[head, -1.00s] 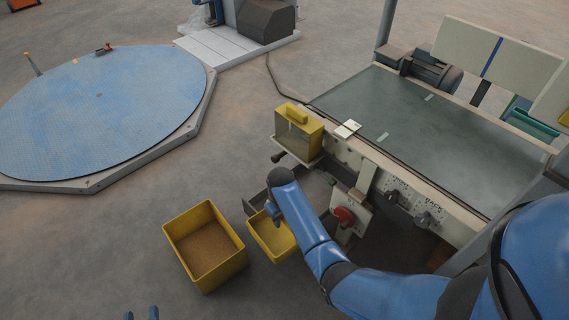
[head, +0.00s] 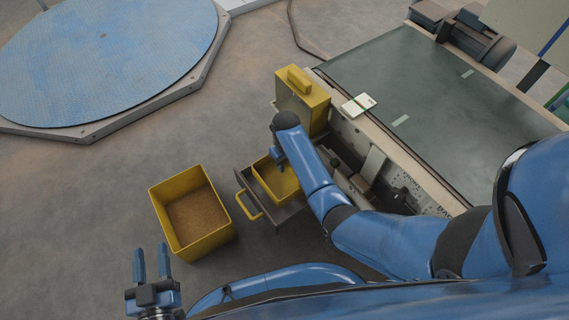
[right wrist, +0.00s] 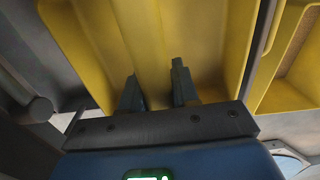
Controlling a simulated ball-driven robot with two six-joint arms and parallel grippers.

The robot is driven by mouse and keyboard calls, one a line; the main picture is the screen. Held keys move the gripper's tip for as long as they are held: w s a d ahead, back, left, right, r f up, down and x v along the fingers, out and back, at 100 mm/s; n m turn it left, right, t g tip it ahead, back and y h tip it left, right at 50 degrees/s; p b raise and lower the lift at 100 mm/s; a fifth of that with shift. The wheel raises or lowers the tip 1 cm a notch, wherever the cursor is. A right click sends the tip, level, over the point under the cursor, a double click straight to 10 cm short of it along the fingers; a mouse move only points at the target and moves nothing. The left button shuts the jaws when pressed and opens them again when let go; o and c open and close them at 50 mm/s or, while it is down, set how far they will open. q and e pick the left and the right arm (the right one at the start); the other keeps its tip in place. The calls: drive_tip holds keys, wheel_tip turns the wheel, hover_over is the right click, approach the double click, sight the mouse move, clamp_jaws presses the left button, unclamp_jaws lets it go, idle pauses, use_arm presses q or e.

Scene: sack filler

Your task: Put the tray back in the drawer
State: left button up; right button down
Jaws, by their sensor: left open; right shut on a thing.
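The small yellow tray (head: 284,186) is within the outline of the pulled-out grey drawer (head: 283,218), near its back. I cannot tell whether it rests on the drawer floor. The drawer has a yellow handle (head: 247,206) on its front. My right gripper (head: 279,157) is shut on the tray, partly hidden by my own arm. In the right wrist view, the right gripper's fingers (right wrist: 158,86) are against the yellow tray (right wrist: 200,35). My left gripper (head: 151,262) is open and empty at the lower left, well away from the drawer.
A larger yellow bin (head: 161,213) with brown grain stands on the floor left of the drawer. A round blue platform (head: 105,60) lies at the upper left. The floor between is clear.

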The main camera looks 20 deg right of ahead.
sight(285, 174)
drive_tip(key=shift+f+b, duration=2.75)
drive_tip(key=shift+b, duration=0.25)
drive_tip(key=shift+f, duration=0.55)
drive_tip(key=c, duration=0.8)
unclamp_jaws()
